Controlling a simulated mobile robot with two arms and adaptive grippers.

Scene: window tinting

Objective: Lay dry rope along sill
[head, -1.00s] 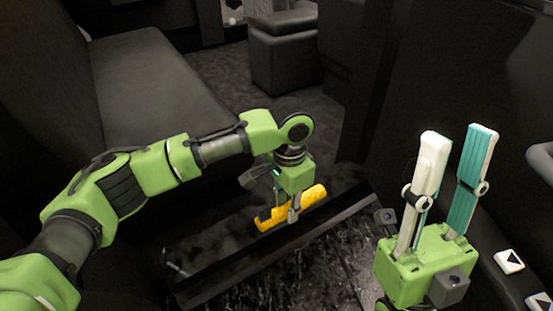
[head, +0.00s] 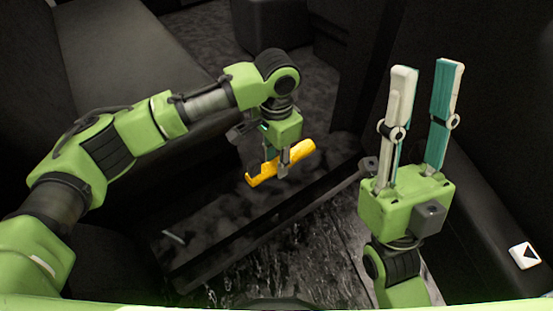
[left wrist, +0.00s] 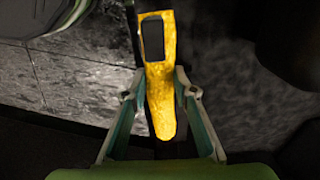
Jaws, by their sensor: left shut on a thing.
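Whether the rope touches the ledge is unclear. My right gripper (head: 427,68) is open and empty, fingers upward, to the right of the ledge.
A black padded bench (head: 125,60) runs along the upper left. A dark box seat (head: 270,22) stands at the back. A dark marbled surface (head: 290,260) lies in front of the ledge. A white arrow button (head: 525,255) is at the right. Grey carpet between bench and box seat is clear.

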